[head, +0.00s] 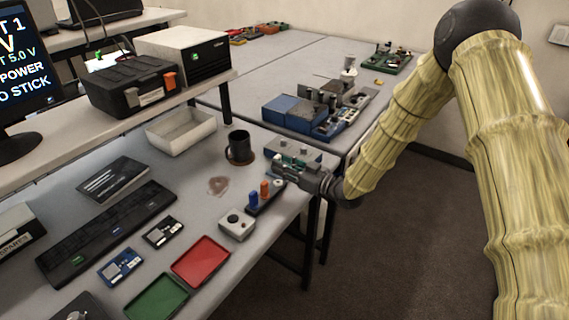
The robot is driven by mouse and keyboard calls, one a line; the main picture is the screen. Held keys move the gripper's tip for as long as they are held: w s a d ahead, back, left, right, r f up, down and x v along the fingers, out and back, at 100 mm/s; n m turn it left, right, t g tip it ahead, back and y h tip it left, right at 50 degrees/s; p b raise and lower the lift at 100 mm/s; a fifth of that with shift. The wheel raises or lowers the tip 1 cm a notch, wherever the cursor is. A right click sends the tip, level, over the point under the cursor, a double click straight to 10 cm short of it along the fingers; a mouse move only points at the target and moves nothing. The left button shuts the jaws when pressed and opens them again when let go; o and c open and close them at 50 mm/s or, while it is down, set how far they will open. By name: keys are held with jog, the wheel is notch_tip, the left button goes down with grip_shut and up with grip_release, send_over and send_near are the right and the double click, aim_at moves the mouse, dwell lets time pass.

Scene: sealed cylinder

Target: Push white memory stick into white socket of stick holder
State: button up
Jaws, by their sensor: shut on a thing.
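The stick holder (252,211) is a dark, narrow block near the table's right front edge. A blue stick (253,198) and an orange stick (265,189) stand upright in it. My gripper (284,172) is at the holder's far right end, reaching in from the right, low over the table. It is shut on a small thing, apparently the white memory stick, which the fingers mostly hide. The white socket is too small and covered to make out, so I cannot tell how deep the stick sits.
A teal device with pale knobs (296,151) stands just behind my gripper. A dark mug (239,147) is behind left. A grey button box (236,224), a red tray (201,260) and a green tray (157,299) lie in front. Bare table lies left of the holder.

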jog(key=shift+f, duration=0.3)
jog(key=shift+s+f+b, duration=0.2)
jog(key=shift+s+b, duration=0.2)
jog(key=shift+s, duration=0.3)
jog(key=shift+f, duration=0.3)
jog(key=shift+w+f+b, duration=0.2)
jog(key=shift+w+f, duration=0.05)
jog(key=shift+f, duration=0.2)
jog(key=shift+w+f+b, duration=0.15)
jog(key=shift+w+f, duration=0.05)
jog(key=shift+f, duration=0.25)
jog(key=shift+s+r, duration=0.15)
jog(key=shift+s, duration=0.1)
jog(key=shift+w, duration=0.15)
jog(key=shift+b, duration=0.5)
